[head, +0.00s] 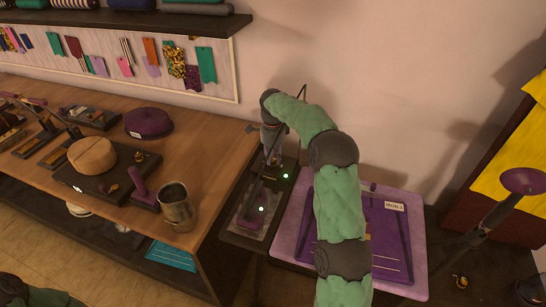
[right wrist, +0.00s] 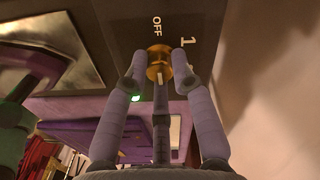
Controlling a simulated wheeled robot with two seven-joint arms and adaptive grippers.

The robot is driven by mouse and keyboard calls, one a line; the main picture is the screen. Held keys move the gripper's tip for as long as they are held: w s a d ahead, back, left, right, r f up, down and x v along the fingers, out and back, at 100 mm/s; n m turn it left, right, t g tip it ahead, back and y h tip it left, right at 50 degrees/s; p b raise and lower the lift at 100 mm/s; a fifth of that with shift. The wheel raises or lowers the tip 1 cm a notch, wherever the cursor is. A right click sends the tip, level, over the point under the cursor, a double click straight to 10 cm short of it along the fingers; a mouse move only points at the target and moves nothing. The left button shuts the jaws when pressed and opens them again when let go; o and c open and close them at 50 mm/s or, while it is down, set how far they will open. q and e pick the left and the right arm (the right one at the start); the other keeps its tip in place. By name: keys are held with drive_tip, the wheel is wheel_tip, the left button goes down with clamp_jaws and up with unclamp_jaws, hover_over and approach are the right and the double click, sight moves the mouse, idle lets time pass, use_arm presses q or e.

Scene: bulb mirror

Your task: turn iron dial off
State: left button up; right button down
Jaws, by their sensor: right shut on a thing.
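In the right wrist view a brass-coloured dial (right wrist: 158,62) sits on a dark panel (right wrist: 110,20) marked "OFF" and "1". A green light glows on the panel beside it. My right gripper (right wrist: 158,72) has its fingers on both sides of the dial and is shut on it. In the head view my right gripper (head: 272,155) reaches down to the dark iron station (head: 281,187), and the dial is hidden there. A purple iron (head: 249,222) rests on a plate at the station's near end. My left gripper is out of view; only some green sleeve shows at the bottom left.
The wooden table (head: 205,110) at left holds a metal mug (head: 177,206), a wooden hat block (head: 92,156) and a purple hat (head: 148,122). The wall stands close behind.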

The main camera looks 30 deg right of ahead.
drive_tip(key=shift+r+n+p, duration=0.1)
drive_tip(key=shift+n+p, duration=0.4)
drive_tip(key=shift+p, duration=0.3)
drive_tip(key=n+p, duration=0.8)
drive_tip(key=shift+n, duration=0.3)
drive_tip(key=n+p, duration=0.2)
drive_tip(key=n, duration=0.2)
drive_tip(key=shift+n, duration=0.3)
drive_tip(key=n+p, duration=0.1)
drive_tip(key=n, duration=0.4)
drive_tip(key=shift+h+p, duration=0.3)
drive_tip(key=shift+p, duration=0.05)
drive_tip(key=n+p, duration=0.1)
drive_tip(key=n, duration=0.4)
drive_tip(key=shift+a+n, duration=0.1)
drive_tip(key=shift+n, duration=0.3)
drive_tip(key=n+p, duration=0.1)
drive_tip(key=n, duration=0.4)
drive_tip(key=shift+n+t, duration=0.3)
drive_tip(key=n, duration=0.5)
drive_tip(key=shift+p, duration=0.35)
